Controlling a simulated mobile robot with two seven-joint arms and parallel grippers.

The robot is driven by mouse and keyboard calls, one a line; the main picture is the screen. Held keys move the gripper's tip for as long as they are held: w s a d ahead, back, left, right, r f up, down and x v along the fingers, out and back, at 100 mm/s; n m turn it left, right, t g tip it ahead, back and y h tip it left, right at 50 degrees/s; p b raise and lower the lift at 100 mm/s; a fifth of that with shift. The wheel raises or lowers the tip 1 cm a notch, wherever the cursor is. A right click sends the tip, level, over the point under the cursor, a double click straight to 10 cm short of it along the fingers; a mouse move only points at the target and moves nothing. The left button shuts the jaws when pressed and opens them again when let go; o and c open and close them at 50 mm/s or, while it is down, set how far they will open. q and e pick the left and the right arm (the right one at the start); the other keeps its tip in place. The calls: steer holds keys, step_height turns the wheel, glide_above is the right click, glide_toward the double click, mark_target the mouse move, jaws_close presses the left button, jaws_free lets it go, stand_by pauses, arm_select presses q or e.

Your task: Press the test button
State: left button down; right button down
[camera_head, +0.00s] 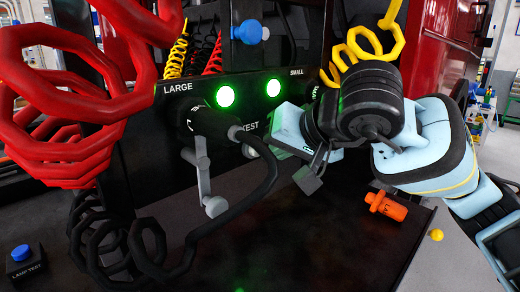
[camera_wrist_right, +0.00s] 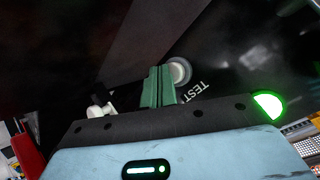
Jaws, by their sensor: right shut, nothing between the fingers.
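The black panel (camera_head: 180,102) carries the labels LARGE and SMALL, two lit green lamps (camera_head: 225,96) and a TEST label (camera_head: 250,125). In the right wrist view the round pale test button (camera_wrist_right: 179,70) sits beside its TEST lettering (camera_wrist_right: 190,92). My right gripper (camera_wrist_right: 158,88) is shut and empty, its green fingertips right beside the button in that picture. I cannot tell whether they touch it. In the head view my right arm reaches in from the right to the panel, with the fingers at the TEST area. My left gripper is not in view.
A black tool with a grey lever (camera_head: 203,170) hangs left of TEST, its black cable looping below. Red coiled hose (camera_head: 60,100) fills the left. A blue LAMP TEST button (camera_head: 20,253) stands lower left. An orange piece (camera_head: 385,206) lies below my right arm.

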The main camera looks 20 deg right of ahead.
steer(key=shift+s, duration=0.3)
steer(key=shift+d, duration=0.1)
steer(key=s+d, duration=0.2)
steer(key=s, duration=0.3)
steer(key=shift+s, duration=0.35)
stand_by(0.5)
